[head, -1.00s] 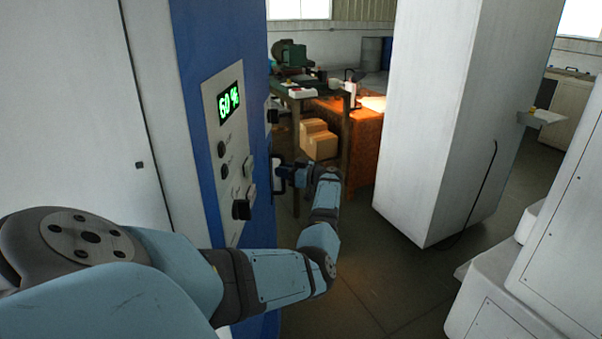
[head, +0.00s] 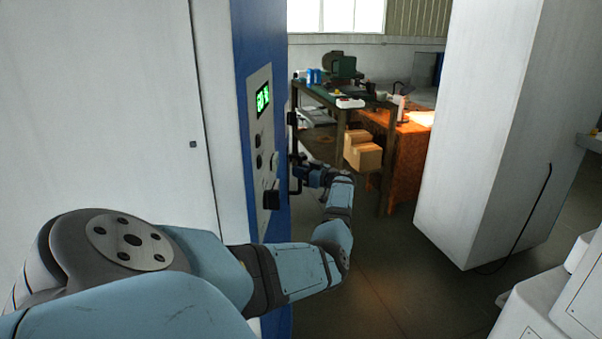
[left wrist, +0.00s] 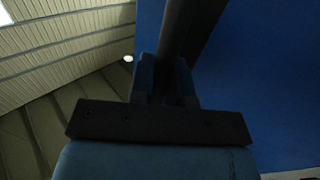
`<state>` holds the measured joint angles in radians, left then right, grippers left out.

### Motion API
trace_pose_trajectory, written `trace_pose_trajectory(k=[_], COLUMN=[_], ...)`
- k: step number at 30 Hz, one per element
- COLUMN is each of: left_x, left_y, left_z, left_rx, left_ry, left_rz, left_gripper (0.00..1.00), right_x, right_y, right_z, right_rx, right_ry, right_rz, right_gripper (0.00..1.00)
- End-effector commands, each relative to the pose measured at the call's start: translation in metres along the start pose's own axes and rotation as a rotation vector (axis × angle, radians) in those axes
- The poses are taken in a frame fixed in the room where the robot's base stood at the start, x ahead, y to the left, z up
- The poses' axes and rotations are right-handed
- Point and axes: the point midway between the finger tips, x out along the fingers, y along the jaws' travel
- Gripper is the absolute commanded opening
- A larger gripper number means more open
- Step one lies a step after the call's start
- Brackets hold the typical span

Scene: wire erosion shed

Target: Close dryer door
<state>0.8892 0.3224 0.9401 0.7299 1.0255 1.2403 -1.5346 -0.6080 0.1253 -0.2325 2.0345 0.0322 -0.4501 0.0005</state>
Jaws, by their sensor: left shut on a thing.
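The dryer is a tall blue and white cabinet at the left of the head view, with a grey control panel (head: 262,150) and a lit green display. Its blue face (head: 243,60) is seen at a steep slant. I cannot tell how far the door stands from its frame. A black upright door handle (head: 294,183) sticks out from the blue side. My left gripper (head: 303,173) is shut on this handle. In the left wrist view the dark handle bar (left wrist: 193,30) runs between the fingers (left wrist: 165,82), with blue sheet metal (left wrist: 265,75) beside it. My right gripper is out of view.
A large white cabinet (head: 500,130) stands to the right, with a black cable on its side. A green-topped workbench (head: 330,97) and cardboard boxes (head: 363,153) are behind. White machine housing (head: 550,305) fills the lower right. Bare floor (head: 400,290) lies between.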

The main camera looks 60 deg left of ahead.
Motion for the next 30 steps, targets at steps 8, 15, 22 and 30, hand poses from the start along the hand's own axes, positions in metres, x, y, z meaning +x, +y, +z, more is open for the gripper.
trace_pose_trajectory(k=[8, 15, 22, 30], left_x=[0.0, 0.0, -0.014, -0.072], left_y=[0.0, 0.0, 0.001, 0.001], left_z=[-0.001, -0.001, 0.0, 0.001], left_rx=[0.0, 0.0, 0.0, 0.0], left_ry=[0.001, 0.001, 0.0, -0.001], left_rz=[0.001, 0.0, 0.003, 0.003], left_gripper=[0.33, 0.41, 0.41, 0.41], right_x=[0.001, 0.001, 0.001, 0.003], right_y=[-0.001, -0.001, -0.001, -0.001], right_z=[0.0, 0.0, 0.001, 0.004], right_rx=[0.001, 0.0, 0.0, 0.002], right_ry=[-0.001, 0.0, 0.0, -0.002], right_rz=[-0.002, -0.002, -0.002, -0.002], right_gripper=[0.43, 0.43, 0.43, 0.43])
